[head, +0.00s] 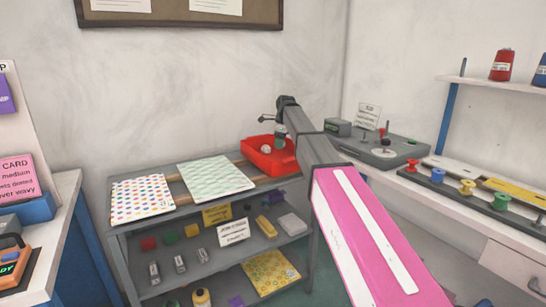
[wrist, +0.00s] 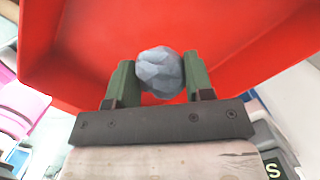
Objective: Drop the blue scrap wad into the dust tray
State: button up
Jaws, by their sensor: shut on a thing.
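The blue scrap wad (wrist: 160,73) is a crumpled grey-blue lump in the wrist view. My gripper (wrist: 160,68) is shut on it, with one green finger on each side. The red dust tray (wrist: 90,55) fills the space behind the wad in the wrist view, its rim and wall around. In the head view the dust tray (head: 262,161) is at the far right end of the shelf unit's top, and my gripper (head: 280,131) is over it. The wad is too small to make out surely in the head view.
Two patterned sheets (head: 216,177) lie on the top of the grey shelf unit (head: 135,222), left of the tray. Lower shelves hold small coloured blocks and cards. A grey machine (head: 385,150) stands on the right bench, with coloured spools (head: 467,187) nearer.

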jog(key=o, duration=1)
jog(key=shift+c, duration=0.2)
notch_tip(320, 180, up, 11)
jog(key=d, duration=0.1)
jog(key=shift+d+f, duration=0.15)
jog(key=shift+d, duration=0.15)
jog(key=shift+s, duration=0.1)
